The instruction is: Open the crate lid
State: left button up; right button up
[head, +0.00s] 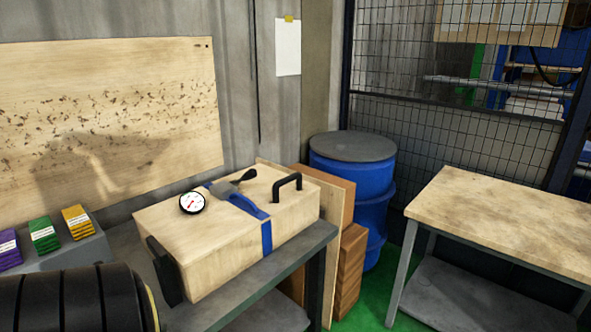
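The wooden crate (222,261) sits on the grey metal table in the middle of the head view. Its pale lid (235,222) lies flat and looks closed. A black handle (287,186) stands on the lid's right part. A blue strap (266,238) runs over the lid and down the front side. A round white gauge (192,203) and a grey tool with a dark handle (236,184) rest on the lid. A black upright piece (164,271) is at the crate's left end; I cannot tell whether it is attached. Neither gripper is in view.
Small purple, green (43,234) and yellow boxes stand on a grey surface left of the crate. A dark ribbed cylinder (75,300) fills the lower left. A blue barrel (374,213) and wooden boards stand behind right. A wooden-topped table (500,220) stands right, its top empty.

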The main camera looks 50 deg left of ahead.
aim_at(190, 227)
jog(key=u, duration=0.7)
jog(key=i, duration=1.45)
jog(key=u, duration=1.2)
